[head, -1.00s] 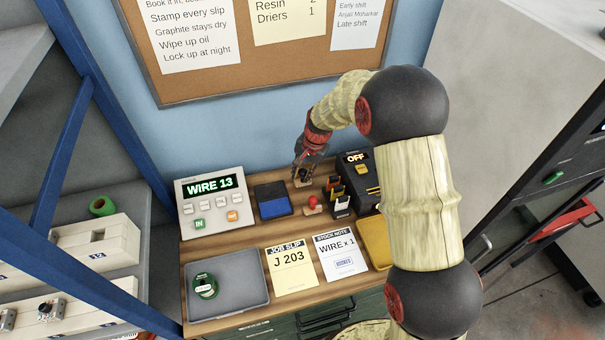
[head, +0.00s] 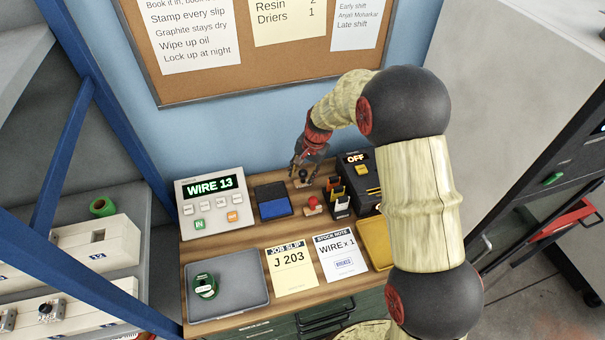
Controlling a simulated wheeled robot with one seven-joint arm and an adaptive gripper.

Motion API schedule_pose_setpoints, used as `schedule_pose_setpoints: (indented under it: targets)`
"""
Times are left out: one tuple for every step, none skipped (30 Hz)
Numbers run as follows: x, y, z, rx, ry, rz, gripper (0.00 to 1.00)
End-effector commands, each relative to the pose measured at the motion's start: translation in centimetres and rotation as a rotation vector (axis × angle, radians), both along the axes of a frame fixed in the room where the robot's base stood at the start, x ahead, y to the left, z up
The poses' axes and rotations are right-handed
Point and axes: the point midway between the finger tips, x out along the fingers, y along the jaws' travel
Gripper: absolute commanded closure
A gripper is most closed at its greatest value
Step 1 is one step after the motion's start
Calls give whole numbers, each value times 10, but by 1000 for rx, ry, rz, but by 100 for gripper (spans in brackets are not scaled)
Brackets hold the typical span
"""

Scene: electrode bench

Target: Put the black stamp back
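The black stamp (head: 303,176) stands upright at the back of the wooden bench, its dark knob showing above a pale base. It is right of the ink pad and behind the red stamp (head: 313,203). My gripper (head: 304,172) points down around the black stamp's knob. Its fingers look spread, one on each side, with a small gap to the knob. The gripper's wrist hides part of the area behind the stamp.
A blue-and-black ink pad (head: 273,201) and a "WIRE 13" console (head: 211,203) are at left. A black device reading OFF (head: 358,170) is close at right. In front lie a job slip (head: 290,266), a marked stock note (head: 340,255) and a grey tray (head: 235,300) holding a green spool (head: 205,286).

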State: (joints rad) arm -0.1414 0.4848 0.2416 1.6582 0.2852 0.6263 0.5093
Motion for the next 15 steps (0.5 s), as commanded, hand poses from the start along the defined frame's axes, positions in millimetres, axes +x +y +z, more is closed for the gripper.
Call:
schedule_pose_setpoints:
  targets:
    - [0, -1, 8, 1, -3, 0, 61]
    - [0, -2, 12, 1, -3, 0, 61]
    - [-1, -3, 19, 0, -4, -1, 61]
    - [-2, -4, 25, 0, -5, -1, 61]
    - [-2, -5, 31, 1, -5, -1, 61]
    - [-3, -7, 40, 1, -4, -1, 61]
    - [-4, -8, 46, 1, -5, -1, 61]
    - [-5, -10, 53, 1, -5, -1, 61]
    - [-6, -11, 60, 1, -4, -1, 61]
    - [-7, -12, 67, 0, -5, -1, 61]
    - [-8, -14, 72, 0, -5, -1, 61]
    - [-9, -15, 79, 0, -4, -1, 61]
    - [-9, -16, 84, 0, -4, -1, 61]
    - [-10, -17, 89, 0, -4, -1, 61]
    - [-11, -18, 95, 0, -4, -1, 61]
